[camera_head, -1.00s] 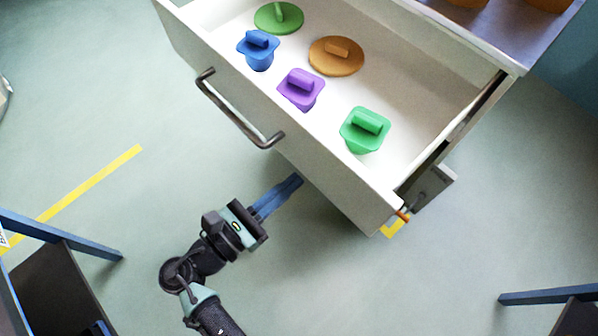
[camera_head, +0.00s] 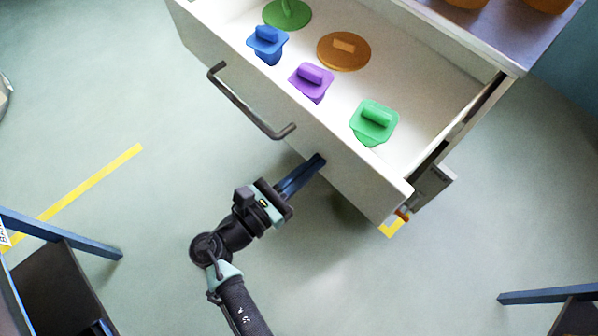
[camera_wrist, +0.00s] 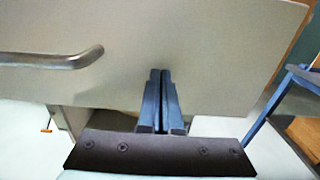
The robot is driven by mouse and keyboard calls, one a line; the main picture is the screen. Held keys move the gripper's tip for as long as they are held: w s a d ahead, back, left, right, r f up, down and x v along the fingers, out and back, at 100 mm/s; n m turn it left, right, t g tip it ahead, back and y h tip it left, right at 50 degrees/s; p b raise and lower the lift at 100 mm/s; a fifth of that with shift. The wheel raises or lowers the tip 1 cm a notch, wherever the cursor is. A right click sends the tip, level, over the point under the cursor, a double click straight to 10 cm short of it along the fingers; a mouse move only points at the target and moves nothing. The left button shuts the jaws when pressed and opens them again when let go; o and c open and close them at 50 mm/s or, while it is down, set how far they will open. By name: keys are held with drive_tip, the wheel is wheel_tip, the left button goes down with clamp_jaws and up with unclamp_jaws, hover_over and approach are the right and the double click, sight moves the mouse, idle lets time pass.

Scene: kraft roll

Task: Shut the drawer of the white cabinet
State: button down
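The white cabinet's drawer (camera_head: 345,165) is pulled out, with its front panel facing my arm. It holds several lidded shapes: a purple one (camera_head: 311,82), a blue one (camera_head: 267,45), two green ones and an orange one (camera_head: 344,51). A dark bar handle (camera_head: 250,102) is on the front panel; it also shows in the wrist view (camera_wrist: 50,58). My gripper (camera_head: 320,160) has its blue fingers together with nothing visible between them. The fingertips are at the drawer front, right of the handle, and appear to touch it. The wrist view (camera_wrist: 160,75) shows them against the panel.
The cabinet top (camera_head: 500,25) with orange objects is at the upper right. Blue-edged dark furniture stands at the lower left (camera_head: 60,235) and lower right (camera_head: 560,295). Yellow tape (camera_head: 90,188) marks the floor. Open floor surrounds my arm.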

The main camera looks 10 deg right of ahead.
drive_tip(key=b, duration=1)
hover_over(413, 89)
drive_tip(key=shift+s+a+f, duration=0.1)
drive_tip(key=shift+d, duration=0.3)
drive_tip(key=shift+w+r, duration=0.2)
drive_tip(key=shift+r, duration=0.25)
drive_tip(key=shift+d+r, duration=0.1)
drive_tip(key=shift+s+a+p, duration=0.15)
drive_tip(key=shift+a+p, duration=0.15)
drive_tip(key=shift+p, duration=0.05)
drive_tip(key=p+v, duration=0.1)
drive_tip(key=v, duration=0.3)
drive_tip(key=p+v, duration=0.1)
drive_tip(key=v, duration=0.3)
drive_tip(key=p+v, duration=0.1)
drive_tip(key=v, duration=0.4)
drive_tip(key=shift+f, duration=0.4)
drive_tip(key=shift+s+a+f, duration=0.1)
drive_tip(key=shift+s+a, duration=0.1)
drive_tip(key=shift+a, duration=0.1)
